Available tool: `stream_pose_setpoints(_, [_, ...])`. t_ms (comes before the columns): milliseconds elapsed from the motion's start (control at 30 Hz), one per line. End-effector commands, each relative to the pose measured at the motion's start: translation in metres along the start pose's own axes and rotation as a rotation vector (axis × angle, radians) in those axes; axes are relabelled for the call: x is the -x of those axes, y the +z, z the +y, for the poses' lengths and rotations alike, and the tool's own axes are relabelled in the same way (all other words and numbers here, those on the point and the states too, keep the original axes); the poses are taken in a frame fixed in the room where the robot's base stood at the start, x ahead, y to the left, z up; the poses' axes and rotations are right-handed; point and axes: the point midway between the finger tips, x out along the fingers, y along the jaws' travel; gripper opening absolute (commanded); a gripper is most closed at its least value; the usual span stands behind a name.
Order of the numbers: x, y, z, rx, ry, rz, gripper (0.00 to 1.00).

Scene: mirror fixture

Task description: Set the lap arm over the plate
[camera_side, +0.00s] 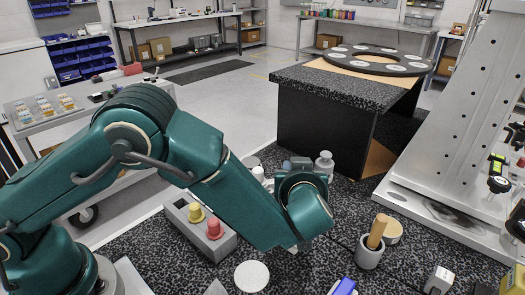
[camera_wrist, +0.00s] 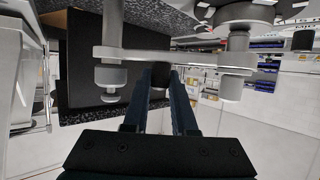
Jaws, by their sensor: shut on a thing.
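In the wrist view, a grey bar that looks like the lap arm (camera_wrist: 190,57) runs across the picture, with round pieces at both ends. My gripper (camera_wrist: 158,82) is shut on a dark grip at the bar's middle. In the side view, my teal wrist hides the fingers and most of the bar; a grey round end piece of the lap arm (camera_side: 325,163) shows just behind the wrist. A black ring with several pale discs (camera_side: 380,60) lies on the speckled bench at the back. I cannot tell which disc or ring is the plate.
A grey block with a yellow and a red knob (camera_side: 205,232) stands left of my wrist. A grey cup with a wooden handle (camera_side: 368,256) stands at right, near a tall metal bracket (camera_side: 465,130). A pale disc (camera_side: 252,276) lies in front. The black-sided bench (camera_side: 325,120) rises behind.

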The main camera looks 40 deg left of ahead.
Motion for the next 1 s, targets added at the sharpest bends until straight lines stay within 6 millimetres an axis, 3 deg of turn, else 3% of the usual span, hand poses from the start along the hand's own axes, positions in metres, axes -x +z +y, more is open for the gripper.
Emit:
stream_pose_setpoints(33, [0.000, -0.003, 0.000, 0.004, 0.000, 0.006, 0.33])
stream_pose_setpoints(100, [0.000, -0.002, 0.000, 0.004, 0.000, 0.006, 0.55])
stream_pose_setpoints(433, [0.002, -0.001, 0.000, 0.001, 0.002, 0.003, 0.55])
stream_pose_setpoints(800, [0.046, -0.002, 0.001, 0.003, 0.003, 0.004, 0.55])
stream_pose_setpoints(1000, [0.052, -0.002, 0.000, 0.003, 0.001, 0.004, 0.55])
